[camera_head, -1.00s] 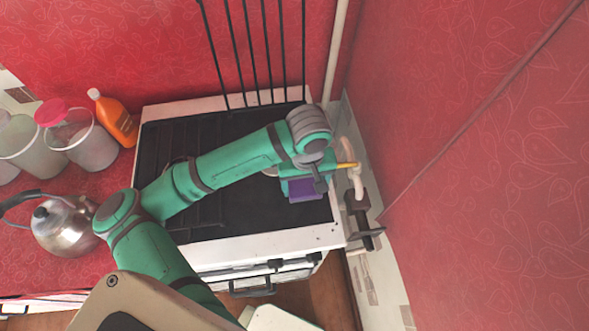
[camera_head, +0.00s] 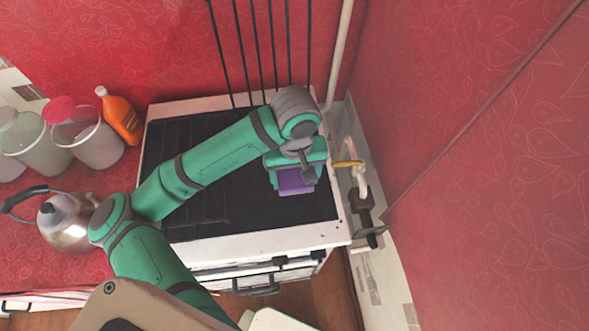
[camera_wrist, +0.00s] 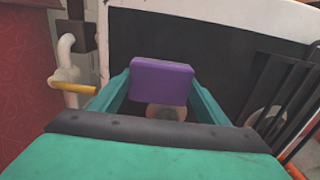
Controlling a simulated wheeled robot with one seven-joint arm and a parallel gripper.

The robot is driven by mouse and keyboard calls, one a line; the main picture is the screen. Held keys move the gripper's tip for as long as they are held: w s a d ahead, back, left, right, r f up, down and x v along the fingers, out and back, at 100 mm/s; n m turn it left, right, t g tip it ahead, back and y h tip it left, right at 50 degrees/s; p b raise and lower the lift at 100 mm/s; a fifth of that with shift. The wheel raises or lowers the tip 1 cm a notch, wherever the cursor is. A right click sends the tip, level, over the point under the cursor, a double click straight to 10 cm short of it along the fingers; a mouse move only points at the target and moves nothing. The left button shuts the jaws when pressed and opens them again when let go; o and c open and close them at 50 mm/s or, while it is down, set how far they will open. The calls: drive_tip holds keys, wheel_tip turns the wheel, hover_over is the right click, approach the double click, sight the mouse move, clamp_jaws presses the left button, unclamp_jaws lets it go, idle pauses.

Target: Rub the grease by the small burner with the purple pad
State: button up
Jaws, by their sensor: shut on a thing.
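The purple pad (camera_head: 296,181) is held between the fingers of my gripper (camera_head: 293,178), over the right part of the black stove top (camera_head: 215,212). In the wrist view the purple pad (camera_wrist: 161,80) sits between the two green fingers of my gripper (camera_wrist: 160,88). A small round burner (camera_wrist: 165,112) shows just below the pad in that view, partly hidden by it and by my gripper. I cannot make out the grease. I cannot tell whether the pad touches the stove top.
A yellow-handled gas pipe valve (camera_head: 348,164) stands close to the right of the stove. Black bars (camera_head: 257,50) rise at the back. A kettle (camera_head: 68,224), clear bins (camera_head: 97,147) and an orange bottle (camera_head: 119,118) stand left.

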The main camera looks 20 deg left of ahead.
drive_tip(key=shift+s+a+r, duration=0.15)
drive_tip(key=shift+r, duration=1.6)
